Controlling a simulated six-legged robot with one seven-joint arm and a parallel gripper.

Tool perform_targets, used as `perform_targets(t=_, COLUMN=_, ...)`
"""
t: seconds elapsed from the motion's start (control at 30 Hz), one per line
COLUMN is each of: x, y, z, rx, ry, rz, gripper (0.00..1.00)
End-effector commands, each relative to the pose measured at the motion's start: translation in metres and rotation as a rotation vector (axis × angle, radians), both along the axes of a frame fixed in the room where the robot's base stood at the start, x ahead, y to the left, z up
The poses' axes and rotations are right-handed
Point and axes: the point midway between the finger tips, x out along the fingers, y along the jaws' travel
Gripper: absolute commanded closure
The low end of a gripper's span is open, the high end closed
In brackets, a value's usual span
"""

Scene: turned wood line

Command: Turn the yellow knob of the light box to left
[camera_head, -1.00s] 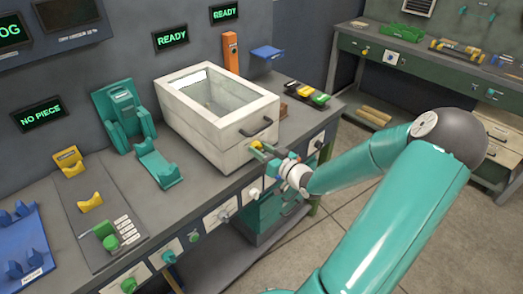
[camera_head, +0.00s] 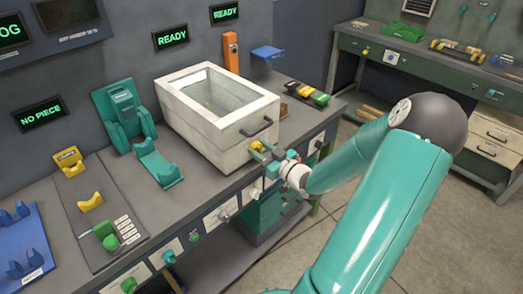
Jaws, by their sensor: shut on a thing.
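The light box (camera_head: 205,120) is a white box with a glass top and a dark handle, standing on the grey bench. Its yellow knob (camera_head: 257,146) is on the front face near the lower right. My gripper (camera_head: 262,151) is at the knob, its fingers closed around it. The fingers and wrist hide part of the knob, so its exact angle is hard to read.
A teal cradle stand (camera_head: 125,125) is left of the box. A second workbench (camera_head: 420,62) stands behind.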

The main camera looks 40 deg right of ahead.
Motion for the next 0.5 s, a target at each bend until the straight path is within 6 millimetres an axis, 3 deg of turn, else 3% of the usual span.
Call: perform_targets(t=0.5, x=0.0000, y=0.0014, z=0.0001, rx=-0.260, ry=-0.008, rz=0.001, gripper=0.86)
